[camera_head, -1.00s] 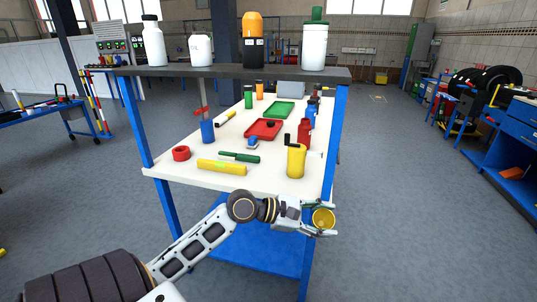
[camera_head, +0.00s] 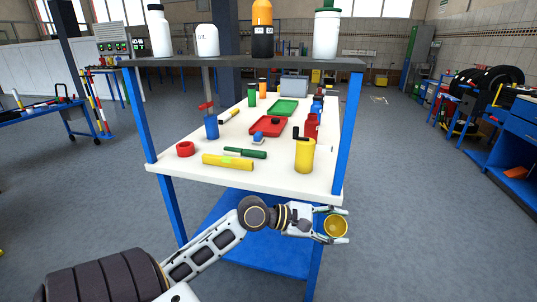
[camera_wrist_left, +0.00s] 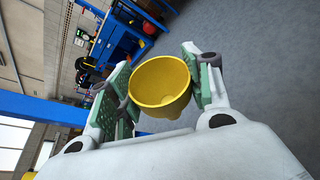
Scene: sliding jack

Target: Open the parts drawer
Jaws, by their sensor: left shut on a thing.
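My left gripper (camera_head: 344,226) is shut on a yellow round cup-like thing (camera_head: 335,225), held beyond the near right corner of the workbench. In the left wrist view the yellow thing (camera_wrist_left: 160,85) is hollow and sits between both green-padded fingers (camera_wrist_left: 164,88). A blue cabinet (camera_head: 520,132) with what look like drawer fronts stands at the right edge of the head view, well away from the gripper. I cannot tell which drawer is the parts drawer, or whether any is open. My right gripper is not in view.
A white-topped workbench (camera_head: 240,180) with blue legs carries a yellow can (camera_head: 304,156), a red tray (camera_head: 273,130), a green tray (camera_head: 286,107) and tools. Bottles stand on its dark upper shelf (camera_head: 230,63). Grey floor (camera_head: 420,200) is clear between bench and cabinet.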

